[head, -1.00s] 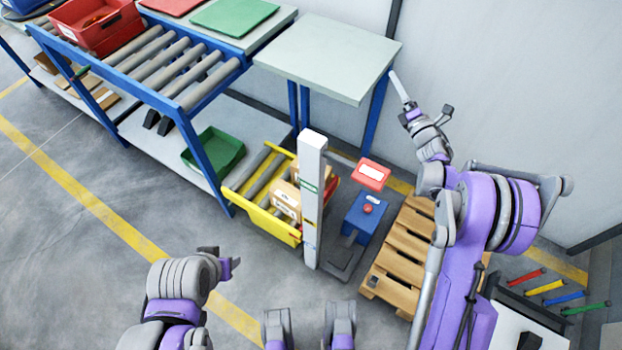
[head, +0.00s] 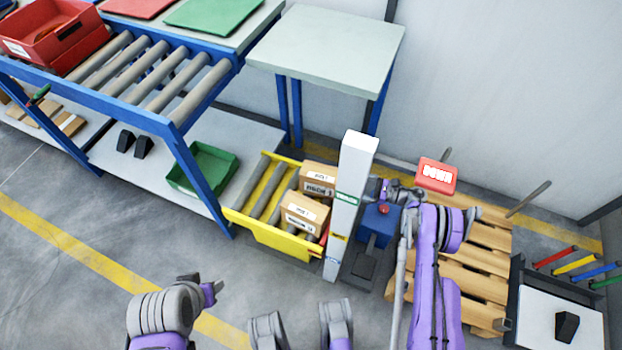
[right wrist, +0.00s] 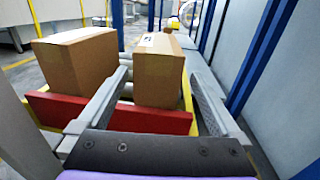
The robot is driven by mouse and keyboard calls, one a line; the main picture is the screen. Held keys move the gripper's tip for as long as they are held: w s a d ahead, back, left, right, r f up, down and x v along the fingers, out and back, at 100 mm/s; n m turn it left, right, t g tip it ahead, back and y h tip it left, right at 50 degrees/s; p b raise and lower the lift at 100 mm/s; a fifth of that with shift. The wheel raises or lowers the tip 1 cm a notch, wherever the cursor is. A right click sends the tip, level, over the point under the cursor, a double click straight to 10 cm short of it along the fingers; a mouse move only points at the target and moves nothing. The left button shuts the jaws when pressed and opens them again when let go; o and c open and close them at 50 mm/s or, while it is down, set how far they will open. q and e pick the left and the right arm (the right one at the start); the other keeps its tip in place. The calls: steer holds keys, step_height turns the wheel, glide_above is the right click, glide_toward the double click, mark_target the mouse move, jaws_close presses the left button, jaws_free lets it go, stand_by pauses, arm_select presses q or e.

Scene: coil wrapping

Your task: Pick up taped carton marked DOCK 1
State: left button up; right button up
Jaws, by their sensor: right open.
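Two brown taped cartons with white labels sit side by side in the yellow roller tray (head: 272,236). The rear carton (head: 318,178), nearer the wall, has an upside-down label that seems to read DOCK with a number I cannot read surely. The front carton (head: 304,210) has a label too small to read. In the right wrist view the rear carton (right wrist: 157,80) stands ahead between the fingers of my open, empty right gripper (right wrist: 158,72); the front carton (right wrist: 78,62) is left. The right fingers are largely hidden behind the white post in the head view. My left gripper (head: 212,288) is far off, low left.
A white post (head: 350,200) stands between the cartons and my right arm. A red barrier (right wrist: 105,112) crosses before the cartons. A blue box (head: 378,222), red sign (head: 436,175) and wooden pallet (head: 470,265) are right. A grey table (head: 325,50) stands behind.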

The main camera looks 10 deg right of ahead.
mark_target(322, 176)
steer(key=x, duration=0.5)
steer(key=shift+s+a+f+b, duration=0.1)
steer(key=shift+a+f+b, duration=0.1)
steer(key=shift+b, duration=0.15)
steer(key=b+x, duration=0.1)
steer(key=x, duration=0.4)
steer(key=shift+a, duration=0.35)
jaws_close()
